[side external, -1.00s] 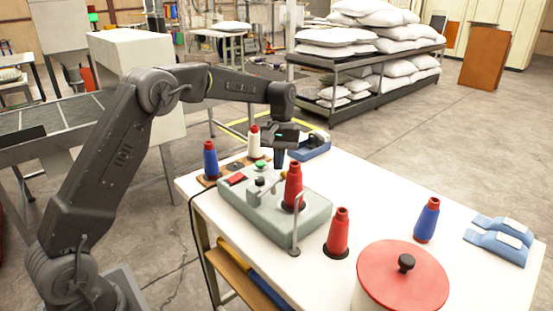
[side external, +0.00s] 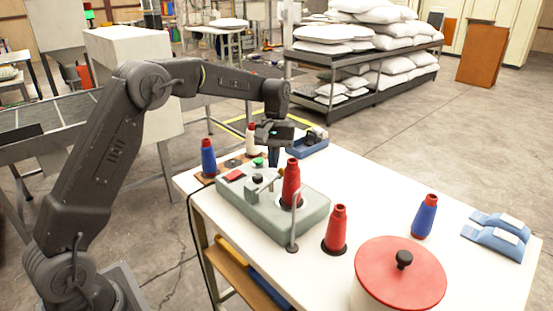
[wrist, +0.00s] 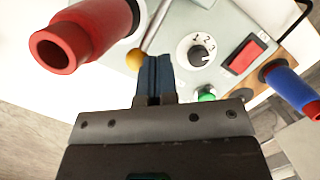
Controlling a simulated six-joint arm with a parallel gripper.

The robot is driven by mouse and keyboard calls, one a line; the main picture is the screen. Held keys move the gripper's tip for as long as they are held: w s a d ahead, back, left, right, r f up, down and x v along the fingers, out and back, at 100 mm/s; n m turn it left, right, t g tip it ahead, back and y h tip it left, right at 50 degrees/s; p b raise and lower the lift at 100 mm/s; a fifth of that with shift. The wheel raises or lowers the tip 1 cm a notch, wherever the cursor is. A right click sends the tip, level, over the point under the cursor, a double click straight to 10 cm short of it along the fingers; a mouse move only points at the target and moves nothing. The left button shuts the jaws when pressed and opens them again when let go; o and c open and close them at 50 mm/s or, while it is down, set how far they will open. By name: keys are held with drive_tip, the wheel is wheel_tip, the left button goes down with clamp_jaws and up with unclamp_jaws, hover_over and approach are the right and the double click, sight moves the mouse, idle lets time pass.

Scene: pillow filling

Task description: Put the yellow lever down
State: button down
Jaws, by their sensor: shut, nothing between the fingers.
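The yellow lever's ball knob (wrist: 135,60) is on a thin metal rod that rises from the grey-green machine (wrist: 180,18) in the wrist view. In the side view the knob (side external: 281,172) is small and partly hidden behind the red cone on the machine (side external: 245,205). My gripper (wrist: 152,60) is shut and empty. Its blue-grey fingertips are just right of the knob in the wrist view, close to the rod; I cannot tell whether they touch. In the side view my gripper (side external: 273,165) is over the machine's far edge.
A red thread cone (side external: 291,183) stands on the machine beside the lever. A numbered dial (wrist: 199,54), a red switch (wrist: 245,55) and a green button (wrist: 206,94) are near. Another red cone (side external: 336,232) and a red-lidded pot (side external: 400,275) stand in front.

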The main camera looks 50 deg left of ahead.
drive_tip(key=s+a+v, duration=0.1)
drive_tip(key=a+v, duration=0.2)
drive_tip(key=v, duration=0.9)
drive_tip(key=s+d+r+m+t, duration=0.2)
drive_tip(key=s+d+r, duration=0.3)
drive_tip(key=s+r, duration=0.1)
drive_tip(key=s+d+f+m+t, duration=0.2)
drive_tip(key=s+f, duration=0.1)
drive_tip(key=s, duration=0.5)
drive_tip(key=s+d+f+m+t+y, duration=0.1)
drive_tip(key=s+d+f+m+t, duration=0.1)
drive_tip(key=s, duration=0.6)
drive_tip(key=s+d+f+m+t, duration=0.1)
drive_tip(key=s+d+f, duration=0.3)
drive_tip(key=s, duration=0.4)
drive_tip(key=shift+s+m+t+y, duration=0.2)
drive_tip(key=shift+m+t+y, duration=0.1)
drive_tip(key=shift+m+t, duration=0.15)
